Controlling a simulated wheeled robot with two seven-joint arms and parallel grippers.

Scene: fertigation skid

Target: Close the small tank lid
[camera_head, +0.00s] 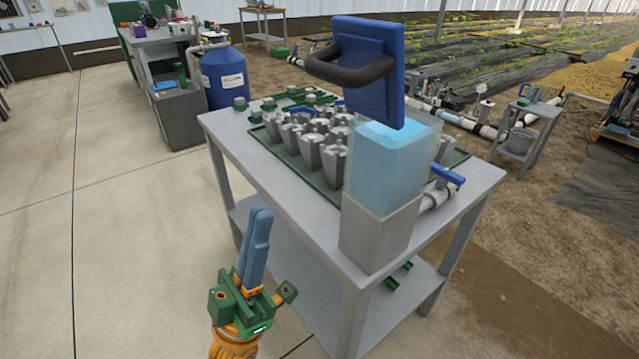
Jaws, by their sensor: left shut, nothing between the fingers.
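The small tank (392,158) is a translucent light-blue box on a grey block at the near right corner of the grey table. Its blue lid (385,85) stands raised, upright above the tank, with a black loop handle (350,72) jutting out to the left. The lid is open. My left gripper (262,212) is in front of the table's left side, lower than the tank and to its left. Its blue fingers are together with nothing between them, pointing up, apart from the lid. My right gripper does not show.
The grey table (240,135) carries a green tray with several grey fittings close behind the tank. A blue-handled valve (447,174) sits right of the tank. A blue drum (224,78) and a workbench stand behind left. The floor at left is clear.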

